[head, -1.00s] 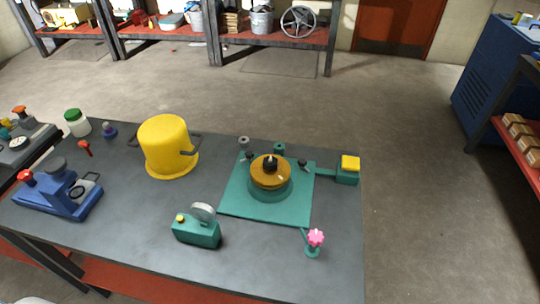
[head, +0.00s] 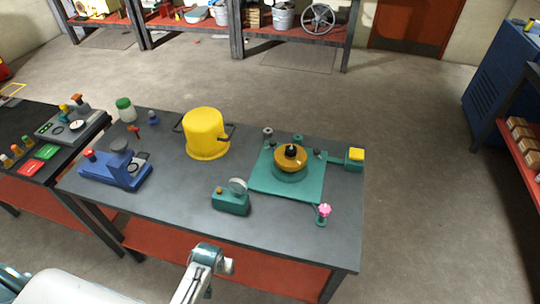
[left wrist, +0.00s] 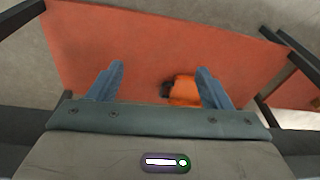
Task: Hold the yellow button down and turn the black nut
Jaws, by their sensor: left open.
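A teal square plate (head: 262,184) lies on the right part of the grey table. On it sits a round brass-coloured disc (head: 281,162), with the black nut (head: 291,150) standing at its centre. My right gripper is not clearly shown in any view.
On the table (head: 290,229) stand a teal gauge box (head: 232,204), a yellow pot (head: 202,146), a blue device (head: 112,173) and a pink knob (head: 324,209). A second table stands at left. The front right tabletop is clear.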

